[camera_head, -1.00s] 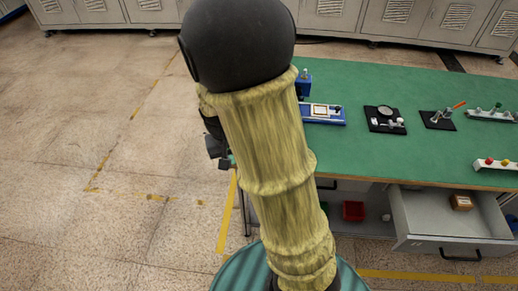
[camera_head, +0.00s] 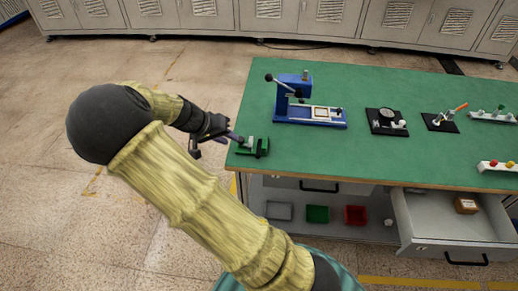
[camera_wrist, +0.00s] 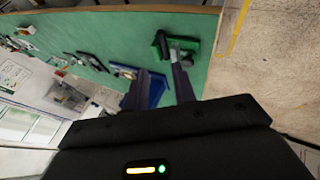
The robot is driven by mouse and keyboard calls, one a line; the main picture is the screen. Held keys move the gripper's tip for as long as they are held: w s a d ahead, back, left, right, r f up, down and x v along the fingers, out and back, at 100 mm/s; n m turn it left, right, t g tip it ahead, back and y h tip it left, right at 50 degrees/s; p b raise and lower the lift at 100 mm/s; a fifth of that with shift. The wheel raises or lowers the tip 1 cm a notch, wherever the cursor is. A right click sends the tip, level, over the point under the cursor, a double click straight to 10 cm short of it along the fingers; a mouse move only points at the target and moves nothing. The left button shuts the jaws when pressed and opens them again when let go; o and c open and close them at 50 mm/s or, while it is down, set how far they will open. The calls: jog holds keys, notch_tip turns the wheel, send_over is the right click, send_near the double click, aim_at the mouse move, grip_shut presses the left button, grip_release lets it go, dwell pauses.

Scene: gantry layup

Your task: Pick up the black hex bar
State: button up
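A short black bar (camera_wrist: 161,43), which looks like the black hex bar, is at a green fixture (camera_wrist: 190,44) with a grey part on it, near the table's edge in the wrist view. In the head view the black bar (camera_head: 262,148) and the green fixture (camera_head: 246,147) are at the table's near left corner. My gripper (camera_head: 217,146) is just left of the fixture, by the table edge. In the wrist view my gripper (camera_wrist: 160,70) has its two fingers apart with nothing between them. The bar lies beyond the fingertips, not touched.
A blue press (camera_head: 296,100) with a lever stands behind the fixture on the green table (camera_head: 372,160). Black-based fixtures (camera_head: 386,121) stand farther right. Below are grey, green and red bins (camera_head: 317,214) and an open drawer (camera_head: 446,222). The floor left of the table is clear.

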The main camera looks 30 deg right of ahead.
send_near(256, 155)
jog(key=shift+d+f+p, duration=0.35)
jog(key=shift+d+f, duration=0.15)
jog(key=shift+d, duration=0.3)
jog(key=shift+w+d+f, duration=0.2)
jog(key=shift+d+f, duration=0.1)
jog(key=shift+f, duration=0.15)
jog(key=shift+a, duration=0.1)
jog(key=shift+a, duration=0.1)
jog(key=x, duration=0.3)
jog(key=p+x, duration=0.1)
jog(key=shift+s+d+f, duration=0.25)
jog(key=shift+f, duration=0.05)
jog(key=shift+d+f, duration=0.1)
jog(key=shift+f, duration=0.2)
jog(key=shift+w, duration=0.1)
grip_shut()
